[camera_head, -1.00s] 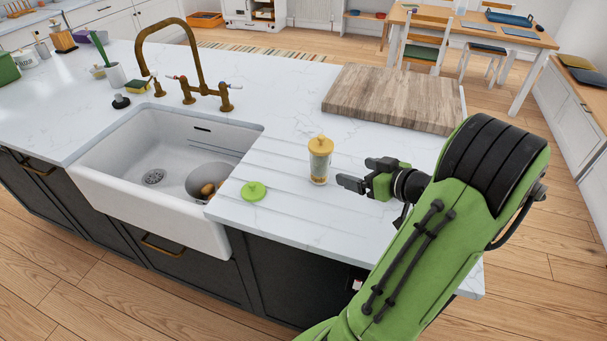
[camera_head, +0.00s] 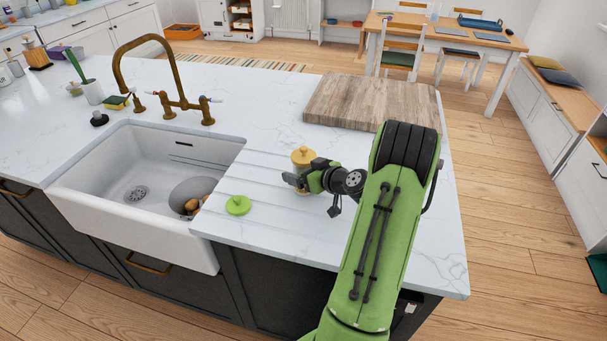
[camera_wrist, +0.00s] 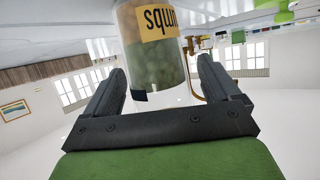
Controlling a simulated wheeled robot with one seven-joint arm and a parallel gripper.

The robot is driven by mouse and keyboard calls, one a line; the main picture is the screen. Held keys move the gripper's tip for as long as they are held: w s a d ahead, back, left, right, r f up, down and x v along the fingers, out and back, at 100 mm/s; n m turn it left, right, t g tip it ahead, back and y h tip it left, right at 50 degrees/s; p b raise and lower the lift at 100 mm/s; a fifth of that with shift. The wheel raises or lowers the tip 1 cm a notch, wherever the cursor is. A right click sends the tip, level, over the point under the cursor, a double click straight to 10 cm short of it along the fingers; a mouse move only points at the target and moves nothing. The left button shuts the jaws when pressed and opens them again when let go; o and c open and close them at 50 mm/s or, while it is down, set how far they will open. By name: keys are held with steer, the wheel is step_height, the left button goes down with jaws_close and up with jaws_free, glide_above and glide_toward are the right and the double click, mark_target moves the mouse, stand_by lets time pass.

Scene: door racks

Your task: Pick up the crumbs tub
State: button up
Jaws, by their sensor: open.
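The crumbs tub (camera_head: 303,156) stands upright on the white worktop right of the sink. In the wrist view the tub (camera_wrist: 155,55) appears upside down, with a yellow label and greenish contents. My gripper (camera_head: 294,181) is open and low beside the tub. In the wrist view its two fingers (camera_wrist: 162,68) show left and right of the tub, with gaps on both sides. How deep the tub sits between them is hard to tell.
A green round lid (camera_head: 238,205) lies on the worktop between the tub and the sink (camera_head: 120,205). A wooden board (camera_head: 370,101) lies behind the tub. A brass tap (camera_head: 165,75) stands behind the sink. The worktop right of my arm is clear.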

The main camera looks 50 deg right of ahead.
steer(key=shift+s, duration=0.1)
steer(key=shift+c, duration=0.5)
steer(key=shift+r, duration=0.1)
steer(key=c, duration=1.1)
